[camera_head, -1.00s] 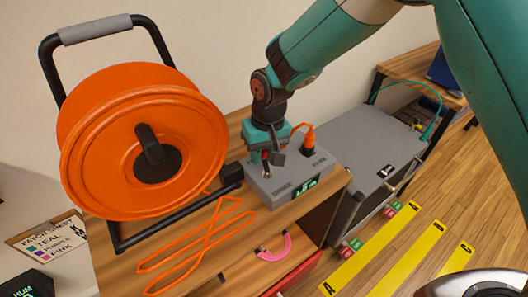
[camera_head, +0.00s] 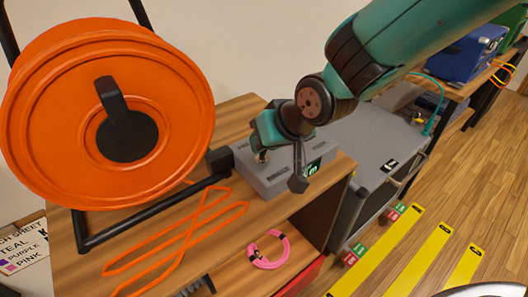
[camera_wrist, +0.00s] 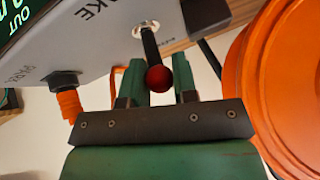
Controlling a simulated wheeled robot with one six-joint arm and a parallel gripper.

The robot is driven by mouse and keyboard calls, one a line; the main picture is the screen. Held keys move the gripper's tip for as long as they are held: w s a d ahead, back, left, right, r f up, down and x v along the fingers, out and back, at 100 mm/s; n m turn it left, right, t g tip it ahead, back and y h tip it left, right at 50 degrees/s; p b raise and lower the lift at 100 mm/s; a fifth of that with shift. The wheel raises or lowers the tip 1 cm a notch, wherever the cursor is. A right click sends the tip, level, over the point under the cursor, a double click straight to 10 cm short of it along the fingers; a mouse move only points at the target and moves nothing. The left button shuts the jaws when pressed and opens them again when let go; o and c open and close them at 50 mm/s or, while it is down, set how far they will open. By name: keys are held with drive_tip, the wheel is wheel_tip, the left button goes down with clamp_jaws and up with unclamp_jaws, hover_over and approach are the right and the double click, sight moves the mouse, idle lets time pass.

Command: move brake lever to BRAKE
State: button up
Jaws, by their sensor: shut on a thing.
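The grey box (camera_head: 285,178) sits on the wooden cabinet top, with a small green display on its front. Its brake lever (camera_wrist: 157,74) shows in the wrist view as a black stem with a dark red ball knob, rising from a bright round base. Part of a label ending in "AKE" is printed on the box nearby. My gripper (camera_wrist: 157,88) has one finger on each side of the lever by its knob and is shut on it. In the head view my gripper (camera_head: 278,160) is low over the box, tilted, and hides most of the lever.
An orange cable reel (camera_head: 70,120) on a black frame stands close on the left. An orange plug (camera_wrist: 69,103) sticks out of the box beside my gripper. Orange cable (camera_head: 175,235) and a pink coil (camera_head: 268,262) lie in front. A grey case (camera_head: 365,150) stands to the right.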

drive_tip(key=shift+s+d+f+t+y+b, duration=0.25)
drive_tip(key=shift+t+y+b, duration=0.35)
drive_tip(key=shift+b, duration=0.6)
drive_tip(key=shift+r, duration=0.1)
drive_tip(key=o, duration=0.9)
drive_tip(key=p+v, duration=0.2)
drive_tip(key=v, duration=1.5)
drive_tip(key=shift+s, duration=0.3)
drive_tip(key=shift+s+d+r+n+g+h+p, duration=0.45)
drive_tip(key=shift+s+r+g+p, duration=0.75)
drive_tip(key=shift+s+p, duration=0.6)
drive_tip(key=shift+s+d+r+n+g+h+p, duration=0.4)
drive_tip(key=shift+s+r+g+p, duration=0.8)
drive_tip(key=shift+p, duration=0.9)
drive_tip(key=shift+s+d+r+n+g+h+p, duration=0.25)
drive_tip(key=shift+s+d+r+n+g+p, duration=0.5)
drive_tip(key=shift+s+r+p, duration=0.95)
